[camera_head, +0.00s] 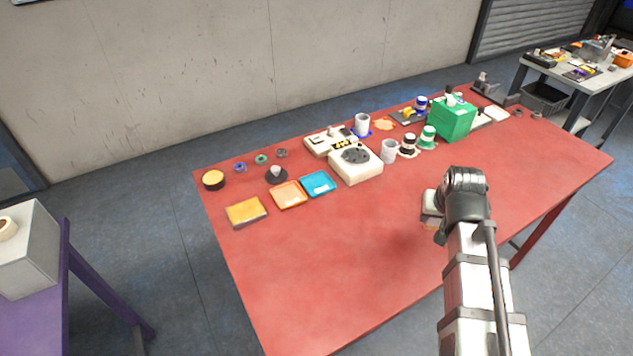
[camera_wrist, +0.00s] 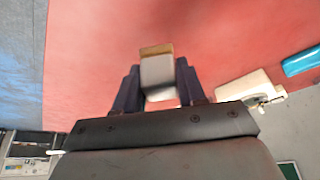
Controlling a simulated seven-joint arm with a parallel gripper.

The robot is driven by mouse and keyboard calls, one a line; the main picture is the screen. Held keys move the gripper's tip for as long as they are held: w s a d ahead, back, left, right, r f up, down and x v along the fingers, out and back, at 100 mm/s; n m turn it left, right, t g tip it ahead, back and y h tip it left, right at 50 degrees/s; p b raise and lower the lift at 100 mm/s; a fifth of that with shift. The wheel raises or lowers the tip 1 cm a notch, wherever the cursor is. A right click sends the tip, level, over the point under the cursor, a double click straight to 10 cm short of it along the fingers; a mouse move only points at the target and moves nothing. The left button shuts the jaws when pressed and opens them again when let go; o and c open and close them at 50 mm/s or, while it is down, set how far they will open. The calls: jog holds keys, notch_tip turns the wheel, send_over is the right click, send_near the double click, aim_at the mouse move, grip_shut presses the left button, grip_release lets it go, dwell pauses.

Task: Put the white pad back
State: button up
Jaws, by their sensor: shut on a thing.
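My gripper (camera_wrist: 158,80) is shut on a small white block with a tan end face (camera_wrist: 157,70), seen in the wrist view between the two dark fingers. It looks like the white pad, though its full shape is partly hidden by the fingers. In the head view my arm reaches over the right half of the red table (camera_head: 330,275). Whether the block touches the table cannot be told.
Across the table's back stand a white device with a dark round top (camera_head: 356,165), a green box (camera_head: 453,120), grey cups and small jars. An orange tray (camera_head: 289,195), a blue tray (camera_head: 318,184) and a yellow pad (camera_head: 246,211) lie left. The front middle is clear.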

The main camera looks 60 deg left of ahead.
jog(key=s+a+r+n+g+y, duration=0.1)
jog(key=s+a+r+n, duration=0.15)
jog(key=s+a, duration=1.4)
jog(key=s+a+r+n+g, duration=0.15)
jog(key=s+a+n, duration=0.25)
jog(key=s+a, duration=1.25)
jog(key=a+n, duration=0.2)
jog(key=a, duration=0.6)
jog(key=shift+m+g, duration=0.25)
jog(key=shift+s+a+f, duration=0.1)
jog(key=shift+s+f, duration=0.05)
jog(key=shift+f, duration=1.45)
jog(key=shift+s+d+f, duration=0.1)
jog(key=shift+s+f, duration=0.05)
jog(key=shift+f, duration=1.5)
jog(key=shift+s+a+f, duration=0.1)
jog(key=shift+s+f, duration=0.05)
jog(key=shift+f, duration=1.45)
jog(key=shift+f, duration=0.1)
jog(key=o, duration=0.9)
jog(key=shift+o, duration=0.2)
jog(key=v, duration=1.2)
